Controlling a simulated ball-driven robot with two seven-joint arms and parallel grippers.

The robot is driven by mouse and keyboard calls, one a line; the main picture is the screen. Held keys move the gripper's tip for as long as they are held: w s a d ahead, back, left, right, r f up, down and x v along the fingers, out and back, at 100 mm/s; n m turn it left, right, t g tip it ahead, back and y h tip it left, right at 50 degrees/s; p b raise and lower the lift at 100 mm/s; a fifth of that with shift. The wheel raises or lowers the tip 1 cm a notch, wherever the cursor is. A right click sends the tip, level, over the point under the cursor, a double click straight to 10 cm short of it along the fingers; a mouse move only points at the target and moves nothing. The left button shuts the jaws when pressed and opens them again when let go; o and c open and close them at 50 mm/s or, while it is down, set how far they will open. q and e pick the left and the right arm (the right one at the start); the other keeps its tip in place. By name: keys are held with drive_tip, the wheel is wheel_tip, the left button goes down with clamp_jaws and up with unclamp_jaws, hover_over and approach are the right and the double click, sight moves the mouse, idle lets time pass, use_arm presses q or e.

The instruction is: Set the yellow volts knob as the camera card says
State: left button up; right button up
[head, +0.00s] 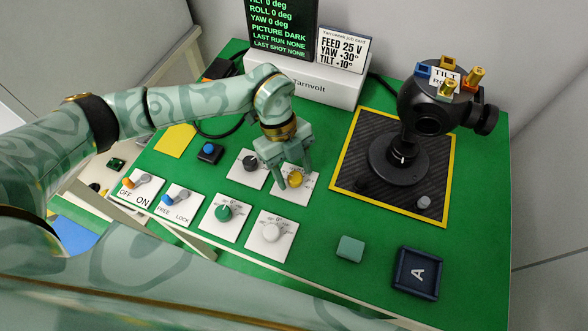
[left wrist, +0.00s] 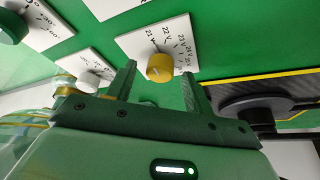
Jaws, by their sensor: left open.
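The yellow volts knob (head: 296,178) sits on a white dial plate in the middle of the green panel. In the left wrist view the knob (left wrist: 160,67) has a printed scale around it, with marks such as 21 V, 22 V and 23 V; I cannot tell its exact setting. My left gripper (head: 291,180) is open at the knob, its fingers (left wrist: 160,82) on either side of it in the picture; I cannot tell whether they touch it. The white job card (head: 341,52) reads FEED 25 V, YAW +30°, TILT +10°. My right gripper is not in view.
Black (head: 251,163), green (head: 224,213) and white (head: 271,232) knobs stand close by. OFF/ON (head: 139,184) and FREE/LOCK (head: 179,202) switches are at left. The black gimbal (head: 428,105) stands right on a dark mat. A teal block (head: 350,248) lies in front.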

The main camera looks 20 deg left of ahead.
use_arm(q)
drive_tip(key=shift+f, duration=0.1)
drive_tip(key=c, duration=1)
